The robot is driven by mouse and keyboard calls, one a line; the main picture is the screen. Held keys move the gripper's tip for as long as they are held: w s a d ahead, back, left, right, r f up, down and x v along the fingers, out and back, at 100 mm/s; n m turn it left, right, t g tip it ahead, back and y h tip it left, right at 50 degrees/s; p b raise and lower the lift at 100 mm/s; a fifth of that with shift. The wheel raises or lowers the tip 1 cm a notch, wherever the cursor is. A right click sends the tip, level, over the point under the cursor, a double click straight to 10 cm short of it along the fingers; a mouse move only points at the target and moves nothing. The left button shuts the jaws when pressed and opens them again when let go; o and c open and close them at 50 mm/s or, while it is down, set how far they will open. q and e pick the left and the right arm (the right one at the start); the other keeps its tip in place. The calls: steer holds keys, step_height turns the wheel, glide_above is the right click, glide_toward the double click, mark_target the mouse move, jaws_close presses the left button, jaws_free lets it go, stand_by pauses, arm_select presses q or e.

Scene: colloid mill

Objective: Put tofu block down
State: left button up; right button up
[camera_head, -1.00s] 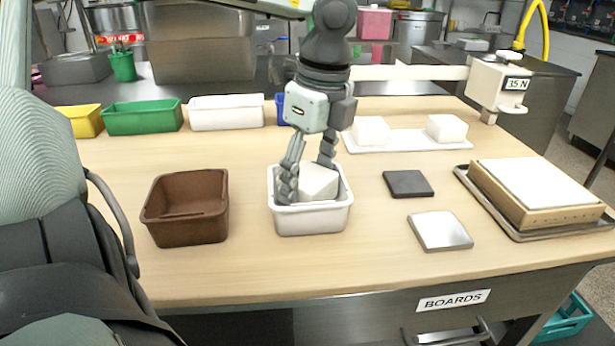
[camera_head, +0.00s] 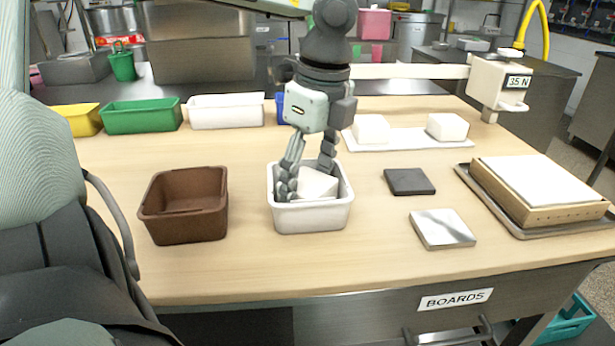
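A white tofu block (camera_head: 318,184) sits inside a small white tub (camera_head: 311,219) at the middle front of the table. My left gripper (camera_head: 306,178) reaches down from above into the tub. One finger is along the block's left side, and the other goes down behind its far right side, its tip partly hidden. I cannot tell whether the fingers press on the block or stand just clear of it. The tub walls hide the block's underside. My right gripper is not in view.
A brown tub (camera_head: 186,225) stands left of the white one. To the right are a dark plate (camera_head: 409,182), a metal plate (camera_head: 442,229) and a wooden-framed block (camera_head: 540,205) on a tray. Behind, two white blocks (camera_head: 447,127) sit on a white board (camera_head: 408,141).

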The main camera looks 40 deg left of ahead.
mark_target(317, 185)
arm_select(q)
steer(key=shift+o, duration=1.4)
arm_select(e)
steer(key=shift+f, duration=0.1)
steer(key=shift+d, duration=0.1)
arm_select(q)
steer(key=shift+r, duration=0.1)
steer(key=r+p, duration=0.1)
steer(key=p, duration=0.1)
steer(key=shift+r+p, duration=0.25)
steer(key=shift+p, duration=0.1)
step_height(317, 185, up, 11)
steer(key=d, duration=0.1)
steer(key=shift+d+r+b, duration=0.2)
steer(key=shift+d+b, duration=0.15)
steer(key=shift+d, duration=0.05)
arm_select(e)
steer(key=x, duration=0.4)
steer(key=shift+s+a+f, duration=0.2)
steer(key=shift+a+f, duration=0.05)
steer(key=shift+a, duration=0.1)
arm_select(q)
steer(key=shift+w, duration=0.1)
